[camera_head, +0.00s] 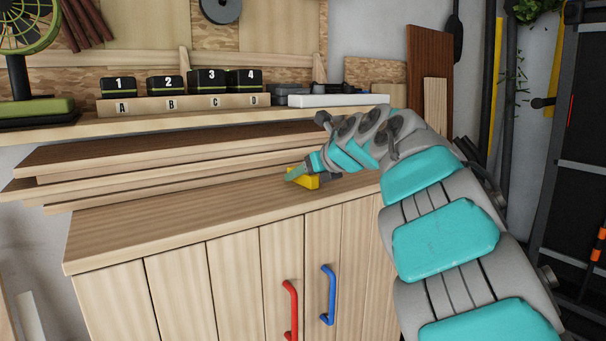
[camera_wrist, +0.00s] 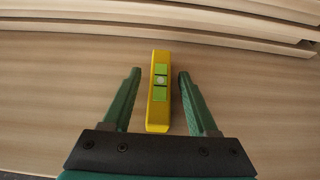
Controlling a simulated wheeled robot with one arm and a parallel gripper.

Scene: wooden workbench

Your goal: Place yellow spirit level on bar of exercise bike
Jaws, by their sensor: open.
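The yellow spirit level (camera_wrist: 159,112) lies on the wooden workbench top, with a green vial window on its upper face. In the wrist view it sits between the two green fingers of my gripper (camera_wrist: 157,88), with a gap on each side. The fingers are open and touch nothing that I can see. In the head view part of the yellow spirit level (camera_head: 304,182) shows beside my gripper (camera_head: 291,175), which partly hides it. The exercise bike is not recognisable in these frames.
Stacked wooden boards (camera_head: 150,172) lie behind the level on the bench (camera_head: 180,218). A shelf behind carries numbered black boxes (camera_head: 207,81) and a green fan (camera_head: 22,60). The cabinet front has a red handle (camera_head: 290,308) and a blue handle (camera_head: 328,296). The front left bench top is clear.

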